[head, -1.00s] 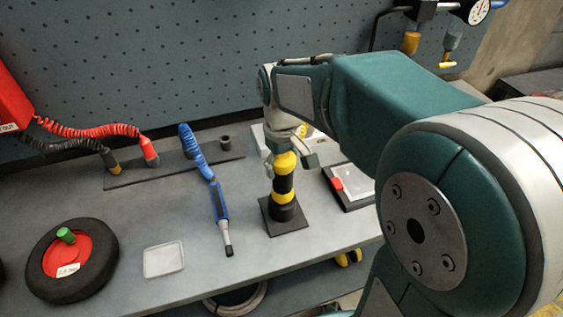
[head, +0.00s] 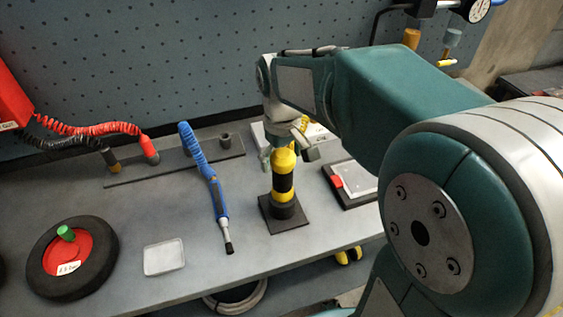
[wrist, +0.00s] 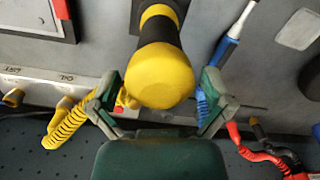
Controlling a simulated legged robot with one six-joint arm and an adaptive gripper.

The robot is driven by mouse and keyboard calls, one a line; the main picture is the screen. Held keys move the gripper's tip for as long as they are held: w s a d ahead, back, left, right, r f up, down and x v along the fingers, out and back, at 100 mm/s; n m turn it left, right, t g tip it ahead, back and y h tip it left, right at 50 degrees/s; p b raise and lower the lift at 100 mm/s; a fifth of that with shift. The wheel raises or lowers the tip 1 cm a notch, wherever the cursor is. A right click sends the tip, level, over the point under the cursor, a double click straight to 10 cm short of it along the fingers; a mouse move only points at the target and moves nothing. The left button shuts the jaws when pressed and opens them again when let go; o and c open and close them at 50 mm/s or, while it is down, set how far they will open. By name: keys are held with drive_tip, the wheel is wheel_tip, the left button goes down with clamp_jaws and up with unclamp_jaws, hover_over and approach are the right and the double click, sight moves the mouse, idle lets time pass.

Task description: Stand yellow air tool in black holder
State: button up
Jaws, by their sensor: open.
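The yellow air tool (head: 284,162), yellow with a black band, stands upright in the black holder (head: 289,214), a round cup on a square base on the bench. In the wrist view the tool's rounded yellow end (wrist: 160,76) faces the camera, and part of the holder's dark base (wrist: 134,17) shows beyond it. My gripper (head: 287,153) is open above and around the tool's top in the head view. In the wrist view its two fingers (wrist: 160,98) are spread on either side of the yellow end, with gaps between.
A blue air tool (head: 219,200) on a blue coiled hose lies left of the holder. A grey tray with a red piece (head: 337,181) is on the right. A wheel (head: 72,258) and a clear dish (head: 164,257) lie at the front left. A pegboard wall (head: 150,60) closes the back.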

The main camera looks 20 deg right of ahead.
wheel_tip(320, 180, up, 11)
drive_tip(key=shift+f, duration=0.2)
drive_tip(key=s+f+m+t, duration=0.1)
drive_tip(key=s+f+t, duration=0.2)
drive_tip(key=s, duration=0.4)
drive_tip(key=s+f+m+t, duration=0.2)
drive_tip(key=s+f, duration=0.2)
drive_tip(key=s, duration=0.3)
drive_tip(key=shift+s+t, duration=0.2)
drive_tip(key=shift+t, duration=0.2)
